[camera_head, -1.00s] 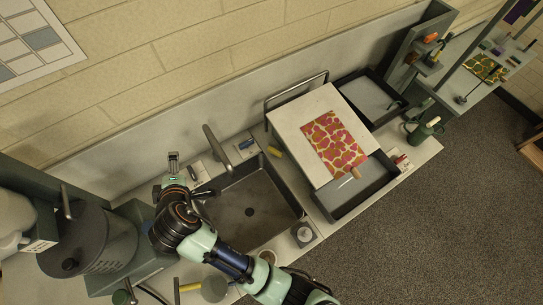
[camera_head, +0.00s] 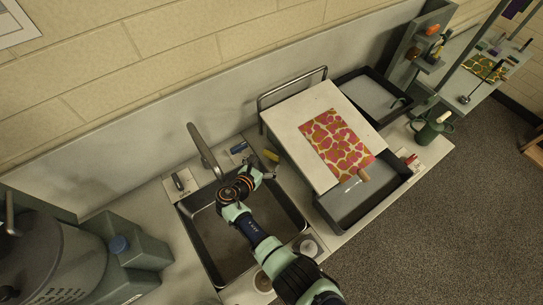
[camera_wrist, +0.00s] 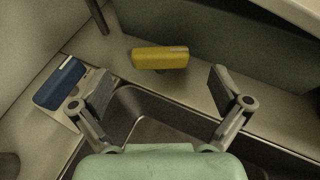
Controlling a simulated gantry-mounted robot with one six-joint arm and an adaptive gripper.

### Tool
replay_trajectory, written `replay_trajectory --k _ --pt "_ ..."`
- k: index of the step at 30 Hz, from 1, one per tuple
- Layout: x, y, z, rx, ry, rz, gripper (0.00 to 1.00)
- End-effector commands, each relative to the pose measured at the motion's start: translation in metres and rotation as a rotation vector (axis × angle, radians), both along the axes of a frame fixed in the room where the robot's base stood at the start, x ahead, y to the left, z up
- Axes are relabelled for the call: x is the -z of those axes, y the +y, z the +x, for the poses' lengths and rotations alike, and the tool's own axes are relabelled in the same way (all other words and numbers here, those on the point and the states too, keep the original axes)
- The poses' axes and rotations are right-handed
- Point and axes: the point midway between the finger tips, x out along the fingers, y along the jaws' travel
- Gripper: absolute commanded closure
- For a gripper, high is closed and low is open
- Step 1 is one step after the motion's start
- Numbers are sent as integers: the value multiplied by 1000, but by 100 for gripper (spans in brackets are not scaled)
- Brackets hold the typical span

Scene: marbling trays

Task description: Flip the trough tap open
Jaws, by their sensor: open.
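Three small handles stand along the back of the sink: a black one (camera_head: 178,183) on a pale plate at left, a blue one (camera_head: 239,147) on a pale plate, and a yellow one (camera_head: 271,156) at right. None has a readable label, so I cannot tell which is the trough tap. My gripper (camera_head: 266,173) is over the sink's back right corner, near the yellow handle. In the wrist view my gripper (camera_wrist: 160,90) is open and empty. The yellow handle (camera_wrist: 160,58) shows beyond and between its fingers; the blue handle (camera_wrist: 60,83) is left of them.
A curved spout (camera_head: 203,150) rises behind the dark sink (camera_head: 200,245). To the right are a raised white board (camera_head: 300,118) with a patterned sheet (camera_head: 338,143), and a dark tray (camera_head: 345,218). A metal rail (camera_head: 290,87) stands behind the board.

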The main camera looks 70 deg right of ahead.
Motion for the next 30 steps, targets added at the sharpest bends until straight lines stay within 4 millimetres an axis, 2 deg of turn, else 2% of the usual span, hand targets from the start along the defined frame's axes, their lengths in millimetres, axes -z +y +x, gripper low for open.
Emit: replay_trajectory --k 1,2,9,18,20,27,29,30 --pt "13 -10 -2 4 0 0 0" --pt "16 -15 -3 5 -1 0 0" --pt "26 -47 -6 3 -1 2 0" --pt "23 -51 -5 -1 -2 2 0" --pt "23 -51 -5 -1 -2 2 8" --pt "23 -51 -5 0 -1 2 48" --pt "23 -51 -5 0 -1 2 58" --pt "23 -51 -5 0 -1 2 60"
